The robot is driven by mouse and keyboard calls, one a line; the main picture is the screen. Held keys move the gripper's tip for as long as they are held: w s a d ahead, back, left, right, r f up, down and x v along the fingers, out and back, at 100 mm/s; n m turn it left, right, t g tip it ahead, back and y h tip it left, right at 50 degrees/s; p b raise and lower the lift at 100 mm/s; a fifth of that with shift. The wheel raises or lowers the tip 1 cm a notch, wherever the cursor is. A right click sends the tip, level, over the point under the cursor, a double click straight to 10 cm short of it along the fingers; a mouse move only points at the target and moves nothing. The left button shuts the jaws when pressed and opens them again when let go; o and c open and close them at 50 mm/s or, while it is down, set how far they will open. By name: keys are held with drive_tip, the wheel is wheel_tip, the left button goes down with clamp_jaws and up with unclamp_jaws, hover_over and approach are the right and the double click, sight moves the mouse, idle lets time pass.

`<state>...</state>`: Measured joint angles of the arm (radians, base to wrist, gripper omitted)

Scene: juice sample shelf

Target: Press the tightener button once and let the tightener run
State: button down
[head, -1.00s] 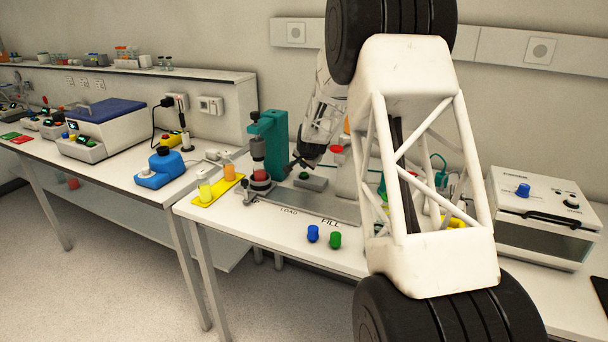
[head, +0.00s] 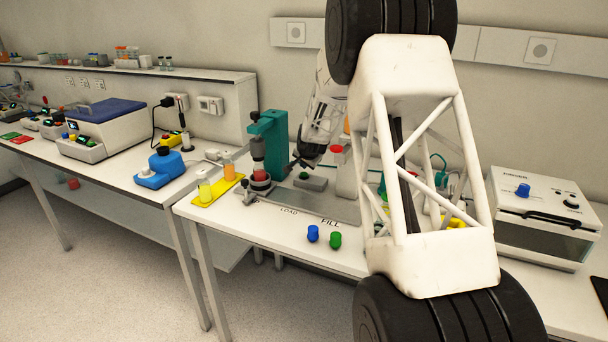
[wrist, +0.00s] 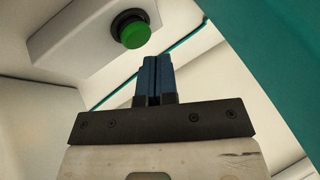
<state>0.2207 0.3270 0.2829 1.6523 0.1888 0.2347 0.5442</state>
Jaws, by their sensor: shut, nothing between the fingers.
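The tightener (head: 270,140) is a teal stand with a dark spindle, on the middle bench. A red-topped item (head: 260,176) sits under the spindle. The green button (head: 304,175) is on a small grey box (head: 314,183) to the right of the stand. My gripper (head: 294,164) is just above and beside this box, between it and the stand. In the wrist view the green button (wrist: 135,33) is beyond and a little left of the blue fingertips (wrist: 154,62). The fingers are shut together and empty. A gap shows between them and the button in that picture; I cannot tell the depth.
A yellow tray (head: 218,191) with small containers lies left of the stand. A blue cap (head: 313,233) and a green cap (head: 335,240) stand near the front edge. A teal surface (wrist: 285,60) is close on the right in the wrist view.

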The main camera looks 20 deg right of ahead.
sight(305, 173)
drive_tip(key=shift+f, duration=1)
idle(1.8)
drive_tip(key=shift+r, duration=0.95)
drive_tip(key=shift+r, duration=0.15)
drive_tip(key=shift+r, duration=2.35)
drive_tip(key=shift+r, duration=0.1)
